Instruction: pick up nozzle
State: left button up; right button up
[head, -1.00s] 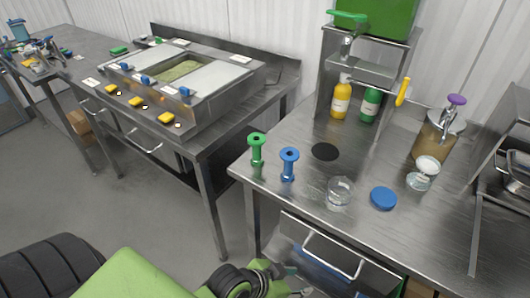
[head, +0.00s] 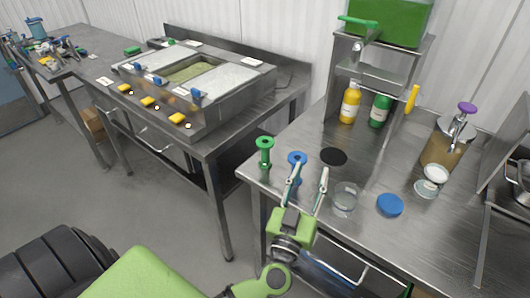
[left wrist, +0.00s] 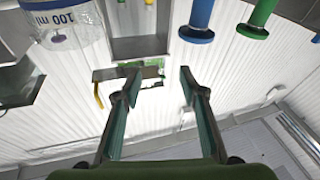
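A blue spool-shaped nozzle (head: 297,158) stands upright on the steel table; my gripper's finger partly hides it in the head view. It also shows in the left wrist view (left wrist: 196,20) at the top. A green nozzle (head: 265,152) stands to its left and shows in the left wrist view (left wrist: 256,18). My left gripper (head: 308,174) is open and empty, at the table's front edge just in front of the blue nozzle; its fingers also show in the left wrist view (left wrist: 157,72). My right gripper is not in view.
A clear measuring cup (head: 344,199) stands just right of my left gripper. A blue lid (head: 390,205) lies farther right. A yellow bottle (head: 349,104) and a green bottle (head: 380,111) stand at the back. A black disc (head: 333,157) marks the table behind the cup.

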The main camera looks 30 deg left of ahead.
aim_at(266, 159)
pick_arm(q)
jog(key=s+a+f+n+g+y, duration=0.35)
jog(key=a+f+g+y, duration=0.35)
jog(key=a, duration=0.3)
jog(key=shift+n, duration=0.55)
jog(key=x, duration=0.6)
jog(key=f+p+x, duration=0.1)
jog(key=x, duration=0.2)
jog(key=shift+w+d, duration=0.1)
jog(key=shift+d, duration=0.15)
jog(key=x, duration=0.4)
jog(key=shift+w+f+p, duration=0.1)
jog(key=shift+w+p, duration=0.25)
jog(key=shift+w, duration=0.1)
jog(key=shift+w+a+f, duration=0.1)
jog(key=shift+w+a, duration=0.1)
jog(key=shift+w, duration=0.05)
jog(key=shift+s, duration=0.1)
jog(key=shift+c, duration=0.7)
grip_shut()
